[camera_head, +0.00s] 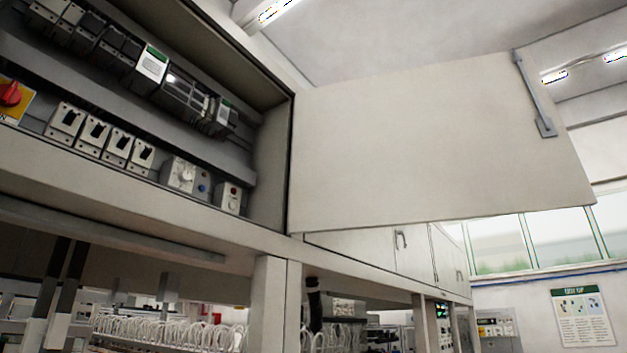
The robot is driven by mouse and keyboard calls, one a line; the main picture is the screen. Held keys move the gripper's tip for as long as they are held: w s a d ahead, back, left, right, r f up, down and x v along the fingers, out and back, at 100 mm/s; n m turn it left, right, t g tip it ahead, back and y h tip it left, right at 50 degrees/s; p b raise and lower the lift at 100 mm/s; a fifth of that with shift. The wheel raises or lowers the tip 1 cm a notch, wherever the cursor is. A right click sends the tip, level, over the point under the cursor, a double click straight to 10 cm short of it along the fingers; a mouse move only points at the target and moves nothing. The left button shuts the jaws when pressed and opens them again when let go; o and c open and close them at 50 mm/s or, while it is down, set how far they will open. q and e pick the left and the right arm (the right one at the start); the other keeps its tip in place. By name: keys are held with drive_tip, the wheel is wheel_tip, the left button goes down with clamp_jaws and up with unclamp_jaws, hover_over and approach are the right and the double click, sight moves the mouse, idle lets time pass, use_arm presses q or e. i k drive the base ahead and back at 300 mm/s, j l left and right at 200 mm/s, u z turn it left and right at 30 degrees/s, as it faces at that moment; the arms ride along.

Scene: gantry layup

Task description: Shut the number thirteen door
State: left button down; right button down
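A large pale cabinet door (430,140) stands wide open, hinged at its left edge on the right side of an open cabinet (270,160). A grey bar handle (535,95) is fixed near the door's far right edge. I can read no number on the door, so I cannot tell from the marking whether it is number thirteen. Neither of my grippers can be made out in this view, and nothing is seen touching the door.
Inside the cabinet are rail-mounted modules (150,65), several switches (95,130) and a red rotary knob (10,93). Shut cabinet doors (415,250) continue beyond. A pale post (270,300) and a rack of white loops (165,330) stand below. A poster (583,315) hangs at right.

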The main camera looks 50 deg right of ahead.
sight(460, 139)
drive_tip(key=l, duration=0.5)
drive_tip(key=k+l+u, duration=0.15)
drive_tip(key=l, duration=0.35)
drive_tip(key=k+l, duration=0.1)
drive_tip(key=l, duration=0.45)
drive_tip(key=k+l+u, duration=0.15)
drive_tip(key=l, duration=0.35)
drive_tip(key=k+l+u, duration=0.1)
drive_tip(key=l, duration=0.35)
drive_tip(key=k+l+u, duration=0.15)
drive_tip(key=l, duration=0.3)
drive_tip(key=k+l+u, duration=0.1)
drive_tip(key=k+l, duration=0.15)
drive_tip(key=l, duration=0.15)
drive_tip(key=k+l+u, duration=0.15)
drive_tip(key=l, duration=0.3)
drive_tip(key=k+l+u, duration=0.1)
drive_tip(key=k+l, duration=0.2)
